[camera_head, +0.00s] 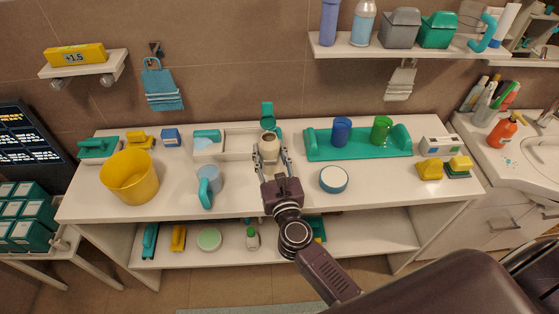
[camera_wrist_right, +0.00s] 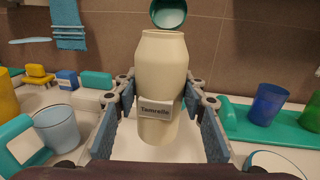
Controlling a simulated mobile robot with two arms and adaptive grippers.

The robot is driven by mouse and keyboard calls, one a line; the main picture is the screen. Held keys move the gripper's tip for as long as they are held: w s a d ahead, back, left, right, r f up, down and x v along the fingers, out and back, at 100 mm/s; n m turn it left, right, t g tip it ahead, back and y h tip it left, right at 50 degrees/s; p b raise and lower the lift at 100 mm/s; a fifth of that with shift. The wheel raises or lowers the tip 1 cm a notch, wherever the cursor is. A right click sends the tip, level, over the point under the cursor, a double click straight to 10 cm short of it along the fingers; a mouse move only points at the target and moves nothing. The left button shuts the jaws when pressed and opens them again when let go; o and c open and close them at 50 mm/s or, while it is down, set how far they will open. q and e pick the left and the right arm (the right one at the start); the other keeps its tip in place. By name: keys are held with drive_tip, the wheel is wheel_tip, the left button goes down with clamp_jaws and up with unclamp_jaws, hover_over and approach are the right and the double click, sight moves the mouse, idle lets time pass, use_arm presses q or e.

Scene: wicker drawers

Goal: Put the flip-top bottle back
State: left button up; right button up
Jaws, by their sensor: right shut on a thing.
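The flip-top bottle (camera_head: 269,148) is cream with a teal lid (camera_head: 267,108) standing open above it. My right gripper (camera_head: 270,160) is shut on it, with one finger on each side. In the right wrist view the bottle (camera_wrist_right: 162,85) is upright between the blue finger pads, with a label on its front. The open lid (camera_wrist_right: 168,13) is partly cut off at the top. The bottle's base is partly hidden by the gripper. My left gripper is not in view.
A white tray (camera_head: 237,154) is left of the bottle. A teal tray (camera_head: 345,157) with blue and green cups stands right. A light-blue mug (camera_head: 208,179), yellow bucket (camera_head: 129,178) and round white-topped tin (camera_head: 333,179) are nearby. A lower shelf holds several items.

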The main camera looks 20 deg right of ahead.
drive_tip(key=shift+w+f, duration=0.1)
drive_tip(key=shift+f+b, duration=0.2)
drive_tip(key=shift+b, duration=0.1)
drive_tip(key=shift+s+f+b, duration=0.25)
drive_tip(key=shift+f+b, duration=0.4)
drive_tip(key=shift+b, duration=0.1)
wheel_tip(320, 180, down, 4)
drive_tip(key=b, duration=0.4)
drive_tip(key=shift+w+f, duration=0.1)
drive_tip(key=shift+f, duration=0.25)
use_arm(q)
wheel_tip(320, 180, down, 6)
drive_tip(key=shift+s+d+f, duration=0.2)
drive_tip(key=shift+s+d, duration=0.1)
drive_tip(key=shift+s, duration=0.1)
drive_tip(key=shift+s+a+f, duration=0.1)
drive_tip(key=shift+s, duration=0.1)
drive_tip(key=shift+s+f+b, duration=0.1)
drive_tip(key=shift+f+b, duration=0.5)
drive_tip(key=shift+b, duration=0.2)
use_arm(e)
drive_tip(key=shift+f, duration=0.65)
